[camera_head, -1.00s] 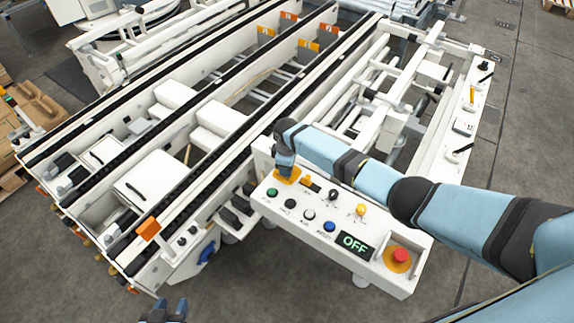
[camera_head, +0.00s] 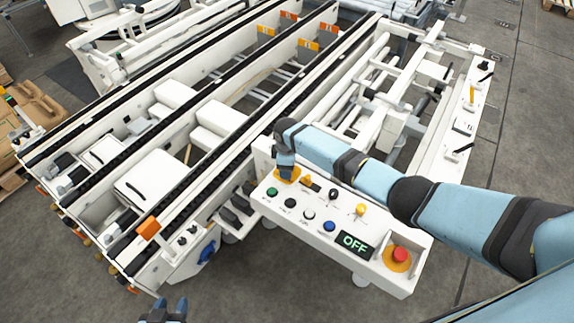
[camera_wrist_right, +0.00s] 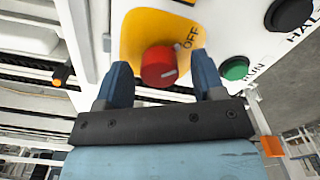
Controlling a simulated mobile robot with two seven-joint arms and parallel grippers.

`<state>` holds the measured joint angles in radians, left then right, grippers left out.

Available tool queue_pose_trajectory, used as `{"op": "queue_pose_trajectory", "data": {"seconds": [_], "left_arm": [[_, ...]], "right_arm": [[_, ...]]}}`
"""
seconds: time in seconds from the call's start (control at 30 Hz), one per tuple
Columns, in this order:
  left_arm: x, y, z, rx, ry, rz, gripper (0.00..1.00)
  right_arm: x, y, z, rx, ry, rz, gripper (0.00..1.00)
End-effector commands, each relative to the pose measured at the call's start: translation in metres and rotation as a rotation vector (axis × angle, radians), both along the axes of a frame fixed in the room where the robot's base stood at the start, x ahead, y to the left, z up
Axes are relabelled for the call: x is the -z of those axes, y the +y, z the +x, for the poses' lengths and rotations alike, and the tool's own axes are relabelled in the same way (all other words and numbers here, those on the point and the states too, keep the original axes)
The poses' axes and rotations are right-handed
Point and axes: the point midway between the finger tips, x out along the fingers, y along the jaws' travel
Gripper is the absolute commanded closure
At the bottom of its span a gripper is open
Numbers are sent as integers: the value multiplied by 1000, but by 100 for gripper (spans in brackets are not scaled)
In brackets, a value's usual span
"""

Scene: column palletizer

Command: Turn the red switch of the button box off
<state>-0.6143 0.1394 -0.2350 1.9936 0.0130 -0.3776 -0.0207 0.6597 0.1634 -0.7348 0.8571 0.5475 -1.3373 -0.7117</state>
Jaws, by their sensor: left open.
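The white button box (camera_head: 290,235) stands in the middle of the head view, with a lit display (camera_head: 354,243) reading OFF. In the right wrist view, the red switch (camera_wrist_right: 159,66) is a round knob on a yellow plate (camera_wrist_right: 129,45) lettered OFF. My right gripper (camera_wrist_right: 163,75) is open, with one finger on each side of the red switch and gaps visible beside it. In the head view, my right gripper (camera_head: 285,172) is over the yellow plate and hides the switch. My left gripper (camera_head: 166,310) is open and empty at the bottom edge, away from the box.
A white conveyor frame (camera_head: 160,227) stands left of the box. Grey floor is free in front.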

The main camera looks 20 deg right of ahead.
Motion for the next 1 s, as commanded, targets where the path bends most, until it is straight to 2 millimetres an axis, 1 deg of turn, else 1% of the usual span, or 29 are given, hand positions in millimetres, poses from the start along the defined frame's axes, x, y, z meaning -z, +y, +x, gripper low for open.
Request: {"op": "queue_pose_trajectory", "data": {"seconds": [0.17,0.27,0.37,0.7,0.8,0.9,1.0], "left_arm": [[0,0,0,0,0,0,57],[-1,0,0,0,0,0,57],[-3,0,0,0,0,0,57],[-3,0,0,0,-1,0,57],[-3,0,0,0,-1,0,57],[-2,0,0,0,-1,0,57],[-2,0,0,0,-1,0,57]], "right_arm": [[-1,0,0,0,0,0,37],[-7,0,1,0,-2,1,37],[-21,0,1,-1,-3,1,37],[-97,0,1,0,-5,1,37],[-115,0,1,-1,-3,0,37],[-127,0,1,0,-2,0,37],[-135,0,0,0,-1,0,37]]}}
